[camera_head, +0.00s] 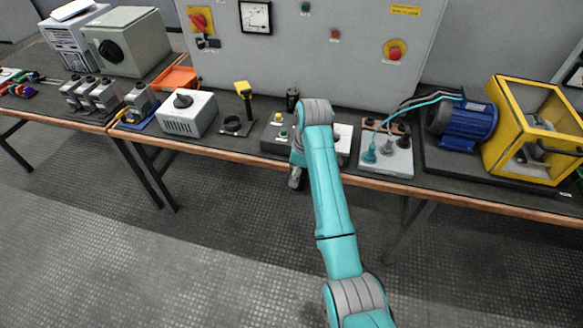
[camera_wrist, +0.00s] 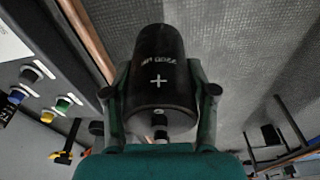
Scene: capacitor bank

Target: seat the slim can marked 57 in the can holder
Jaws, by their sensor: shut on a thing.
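My gripper (camera_wrist: 160,105) is shut on a black can (camera_wrist: 158,70) in the wrist view, with one finger on each side of it. The can has a white plus sign and small lettering that I cannot read as a number. Its terminal end points toward my wrist.
A dark can (camera_head: 292,99) stands at the back of the bench behind my wrist. A button box (camera_head: 275,137) lies between the ring and my arm. A yellow-topped post (camera_head: 243,92) rises behind the ring. A white knob box (camera_head: 188,113) stands to its left. The floor in front is clear.

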